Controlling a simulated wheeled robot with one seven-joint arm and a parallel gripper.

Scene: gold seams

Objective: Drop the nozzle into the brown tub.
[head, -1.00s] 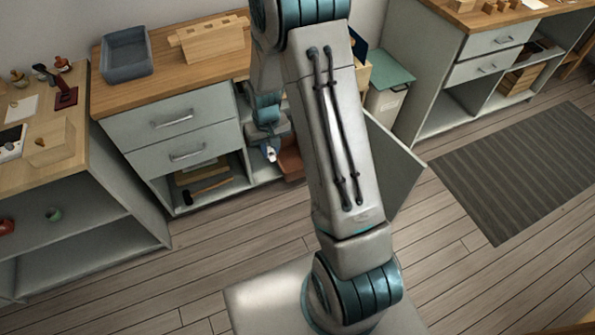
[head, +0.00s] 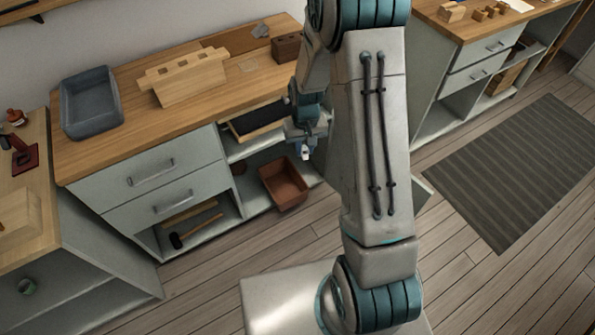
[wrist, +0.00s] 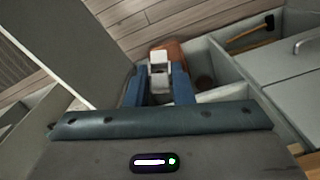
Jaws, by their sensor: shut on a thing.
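The brown tub (head: 285,184) is an open box on the low shelf of the far workbench. My gripper (head: 306,150) is above and a little right of the tub in the head view. It is shut on the nozzle (head: 305,154), a small whitish piece. In the wrist view the nozzle (wrist: 159,62) sits between the blue fingers of my gripper (wrist: 159,82). The tub (wrist: 174,48) shows behind it there, partly hidden by the nozzle and fingers.
A dark drawer or tray (head: 258,119) sticks out above the shelf, left of my gripper. A round reddish-brown thing (head: 238,168) lies left of the tub. A mallet (head: 196,232) lies in the lower left compartment. A grey panel (wrist: 75,45) stands left in the wrist view.

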